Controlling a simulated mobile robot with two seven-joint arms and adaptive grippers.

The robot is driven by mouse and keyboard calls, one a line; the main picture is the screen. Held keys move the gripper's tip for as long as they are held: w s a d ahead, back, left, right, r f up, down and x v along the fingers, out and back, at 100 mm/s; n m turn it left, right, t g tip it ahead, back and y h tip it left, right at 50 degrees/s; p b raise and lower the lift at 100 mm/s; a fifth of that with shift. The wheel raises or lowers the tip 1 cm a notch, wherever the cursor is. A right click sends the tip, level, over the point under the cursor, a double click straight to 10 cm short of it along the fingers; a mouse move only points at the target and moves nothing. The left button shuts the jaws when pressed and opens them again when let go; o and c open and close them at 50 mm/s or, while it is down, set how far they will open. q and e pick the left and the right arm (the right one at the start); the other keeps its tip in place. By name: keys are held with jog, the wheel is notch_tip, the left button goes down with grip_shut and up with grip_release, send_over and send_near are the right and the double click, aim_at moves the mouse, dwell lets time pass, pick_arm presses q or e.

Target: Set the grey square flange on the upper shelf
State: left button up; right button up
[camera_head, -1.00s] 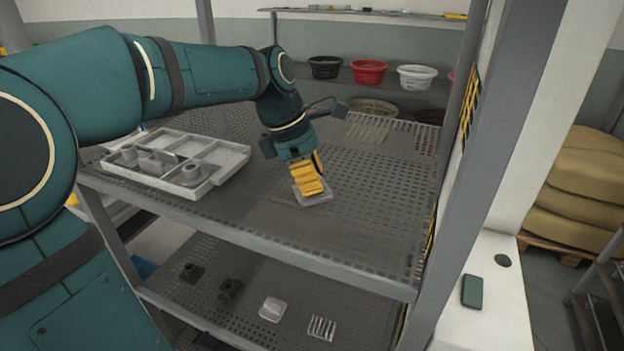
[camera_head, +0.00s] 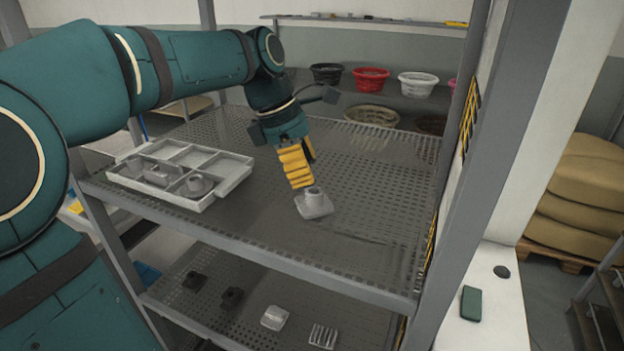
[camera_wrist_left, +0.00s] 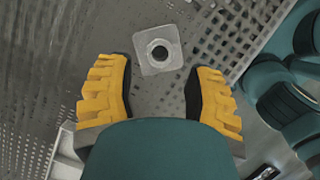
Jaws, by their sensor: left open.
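The grey square flange (camera_head: 314,205) has a square base with a round neck. It sits flat on the perforated upper shelf (camera_head: 350,235), base down and neck up. My left gripper (camera_head: 303,187) is just behind and to the left of it, with yellow fingers. In the left wrist view the flange (camera_wrist_left: 158,50) lies ahead of the two spread fingertips (camera_wrist_left: 158,75), with a gap on each side. The left gripper is open and empty. My right gripper is not in view.
A grey divided tray (camera_head: 215,192) with several fittings stands left on the upper shelf. The lower shelf holds dark fittings (camera_head: 232,297), a pale block (camera_head: 274,317) and a ribbed piece (camera_head: 322,336). Coloured baskets (camera_head: 371,80) stand behind. The shelf right of the flange is clear.

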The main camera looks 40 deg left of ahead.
pick_arm(q)
jog(key=p+v, duration=0.1)
jog(key=v, duration=0.6)
jog(key=shift+p, duration=0.35)
jog(key=shift+f, duration=0.1)
